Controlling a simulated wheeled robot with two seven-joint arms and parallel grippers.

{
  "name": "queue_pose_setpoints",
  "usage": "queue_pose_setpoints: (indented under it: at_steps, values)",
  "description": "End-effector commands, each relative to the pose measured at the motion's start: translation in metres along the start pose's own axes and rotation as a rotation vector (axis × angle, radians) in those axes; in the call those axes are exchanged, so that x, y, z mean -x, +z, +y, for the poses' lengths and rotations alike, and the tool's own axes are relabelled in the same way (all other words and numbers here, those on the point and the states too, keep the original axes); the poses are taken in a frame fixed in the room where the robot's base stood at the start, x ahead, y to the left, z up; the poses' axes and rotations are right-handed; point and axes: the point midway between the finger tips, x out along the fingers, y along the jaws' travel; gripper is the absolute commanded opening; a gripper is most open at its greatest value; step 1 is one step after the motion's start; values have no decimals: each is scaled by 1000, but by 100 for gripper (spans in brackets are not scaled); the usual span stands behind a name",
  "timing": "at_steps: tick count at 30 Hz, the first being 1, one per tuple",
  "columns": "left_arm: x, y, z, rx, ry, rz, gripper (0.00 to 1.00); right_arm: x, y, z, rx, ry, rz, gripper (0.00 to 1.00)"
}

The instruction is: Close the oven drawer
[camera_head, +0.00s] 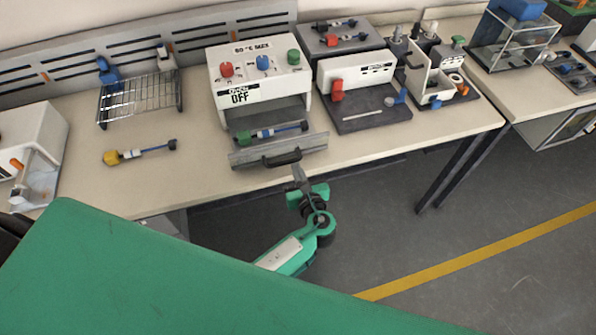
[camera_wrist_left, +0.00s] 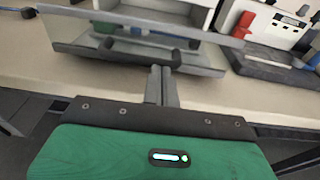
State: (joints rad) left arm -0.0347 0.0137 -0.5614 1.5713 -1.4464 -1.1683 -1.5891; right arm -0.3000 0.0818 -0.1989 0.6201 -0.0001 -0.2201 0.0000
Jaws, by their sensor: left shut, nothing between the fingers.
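The oven (camera_head: 258,75) is a white box with red, blue and green knobs on the bench, labelled OFF. Its drawer (camera_head: 300,146) is pulled out toward me, with a grey front panel and a black handle (camera_head: 282,158). A green-capped tool with a blue shaft (camera_head: 270,133) lies in the drawer. My left gripper (camera_head: 298,170) is shut and empty, just in front of the drawer panel, close to the handle's right side. In the left wrist view its closed fingers (camera_wrist_left: 161,85) point at the panel beside the handle (camera_wrist_left: 140,52); contact is unclear. My right gripper is not seen.
A yellow-capped tool (camera_head: 138,152) lies on the bench left of the oven, below a wire rack (camera_head: 140,97). A white unit with a red knob (camera_head: 355,90) stands to the right. Floor lies open before the bench.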

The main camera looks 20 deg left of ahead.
Motion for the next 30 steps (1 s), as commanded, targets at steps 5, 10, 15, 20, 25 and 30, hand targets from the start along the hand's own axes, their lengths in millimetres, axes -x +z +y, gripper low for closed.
queue_pose_setpoints:
  at_steps: [5,10,15,20,25,30]
  values:
    - [-17,4,0,0,0,-2,0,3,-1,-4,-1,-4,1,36]
    - [-50,9,0,-1,1,-4,0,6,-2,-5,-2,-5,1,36]
    - [-89,14,-1,0,3,-3,0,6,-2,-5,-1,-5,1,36]
    - [-123,17,-1,0,2,-3,0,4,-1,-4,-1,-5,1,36]
    - [-149,21,-2,1,2,-2,0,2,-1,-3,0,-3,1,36]
    - [-164,22,-2,1,0,-1,0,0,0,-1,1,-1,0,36]
